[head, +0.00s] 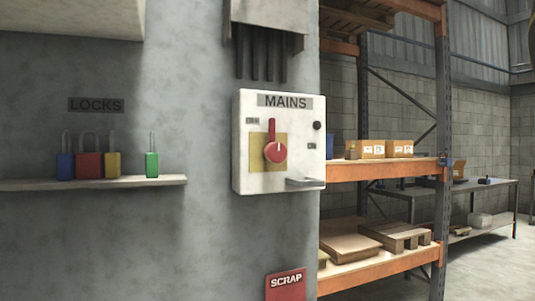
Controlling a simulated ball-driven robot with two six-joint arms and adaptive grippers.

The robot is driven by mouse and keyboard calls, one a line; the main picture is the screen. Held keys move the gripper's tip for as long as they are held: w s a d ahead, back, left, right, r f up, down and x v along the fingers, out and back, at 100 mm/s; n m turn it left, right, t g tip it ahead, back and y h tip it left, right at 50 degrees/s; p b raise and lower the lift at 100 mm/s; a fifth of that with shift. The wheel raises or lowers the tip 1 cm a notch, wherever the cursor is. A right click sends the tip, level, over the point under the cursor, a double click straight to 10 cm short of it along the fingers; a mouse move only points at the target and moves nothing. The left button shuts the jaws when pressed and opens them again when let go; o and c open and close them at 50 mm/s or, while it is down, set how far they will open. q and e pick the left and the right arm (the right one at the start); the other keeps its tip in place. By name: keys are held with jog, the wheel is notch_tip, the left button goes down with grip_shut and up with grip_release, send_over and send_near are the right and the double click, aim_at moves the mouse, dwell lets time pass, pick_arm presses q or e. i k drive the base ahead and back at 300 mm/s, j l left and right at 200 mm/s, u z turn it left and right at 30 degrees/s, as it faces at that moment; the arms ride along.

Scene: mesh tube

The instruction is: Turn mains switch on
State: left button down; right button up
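The mains switch box (250,185) is a white panel on the grey wall, labelled MAINS. Its red rotary handle (275,151) sits on a yellow plate (256,160) and points straight up. A small label stands at the upper left of the plate and another at the right; the right one seems to read ON, and the left one is too small to read surely. A dark round button or lamp (317,126) is at the upper right. A grey bar (306,182) sticks out at the lower right. Neither gripper shows in the head view.
A ledge (30,185) under a LOCKS sign (96,105) holds several padlocks, including a green one (152,165). A red SCRAP container (286,286) is below the box. Orange shelving (442,115) with boxes and pallets stands at right. The space before the box looks clear.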

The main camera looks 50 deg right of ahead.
aim_at(275, 152)
jog(key=k+l+z, duration=0.1)
jog(key=z, duration=1.4)
